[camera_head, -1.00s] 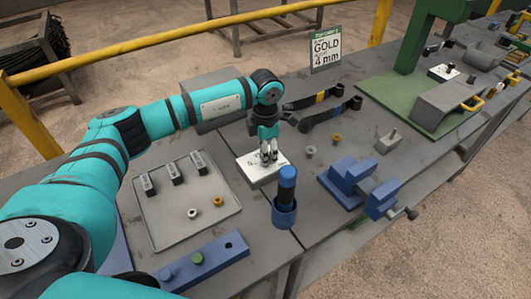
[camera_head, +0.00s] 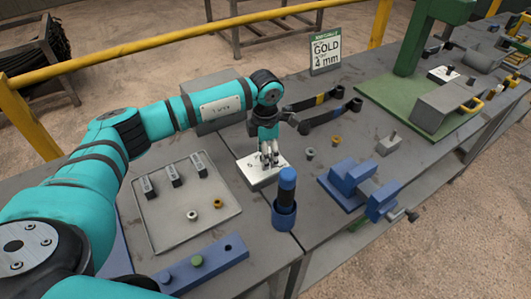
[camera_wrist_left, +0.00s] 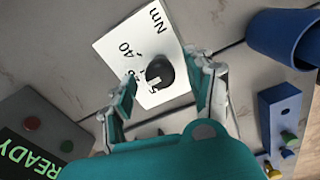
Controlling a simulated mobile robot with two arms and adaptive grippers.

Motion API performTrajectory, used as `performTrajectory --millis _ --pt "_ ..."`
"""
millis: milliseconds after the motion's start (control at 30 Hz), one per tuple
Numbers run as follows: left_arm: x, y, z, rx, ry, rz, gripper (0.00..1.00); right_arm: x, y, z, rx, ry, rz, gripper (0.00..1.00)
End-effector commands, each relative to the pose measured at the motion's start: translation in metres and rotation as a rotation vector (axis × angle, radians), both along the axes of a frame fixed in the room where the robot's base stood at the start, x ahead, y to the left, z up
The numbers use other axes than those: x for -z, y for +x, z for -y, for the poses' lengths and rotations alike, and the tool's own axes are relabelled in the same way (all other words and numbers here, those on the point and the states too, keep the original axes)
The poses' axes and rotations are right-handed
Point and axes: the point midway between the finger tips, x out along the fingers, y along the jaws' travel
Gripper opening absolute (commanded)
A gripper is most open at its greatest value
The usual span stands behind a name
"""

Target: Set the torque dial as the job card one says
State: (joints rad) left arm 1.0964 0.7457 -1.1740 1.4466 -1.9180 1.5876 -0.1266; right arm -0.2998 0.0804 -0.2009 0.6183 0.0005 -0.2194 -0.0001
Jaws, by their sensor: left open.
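The torque dial is a dark round knob (camera_wrist_left: 160,73) on a white plate marked "Nm" and "40" (camera_wrist_left: 118,45), seen in the left wrist view. In the head view the white plate (camera_head: 254,176) sits on the bench and the knob is hidden by my gripper. My left gripper (camera_head: 268,162) points down over the plate. In the left wrist view its open fingers (camera_wrist_left: 165,88) stand on either side of the knob, apart from it. My right gripper is not seen.
A grey tray (camera_head: 165,237) lies to the left, and a blue vise (camera_head: 345,181) to the right. A box with a "READY" display (camera_wrist_left: 30,150) shows in the left wrist view.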

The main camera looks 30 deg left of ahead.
Motion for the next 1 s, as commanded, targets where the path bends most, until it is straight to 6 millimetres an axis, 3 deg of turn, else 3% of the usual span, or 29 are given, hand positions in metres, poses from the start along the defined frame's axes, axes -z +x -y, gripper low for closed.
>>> performTrajectory --millis 400,600,1000 --pt "-0.079 0.002 0.000 0.000 -0.001 0.007 0.55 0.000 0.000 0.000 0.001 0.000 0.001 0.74" --pt "-0.108 0.001 0.000 -0.001 -0.001 0.005 0.55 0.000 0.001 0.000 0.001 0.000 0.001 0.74" --pt "-0.118 0.000 0.000 -0.001 -0.001 0.002 0.55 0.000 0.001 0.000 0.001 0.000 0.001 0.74"
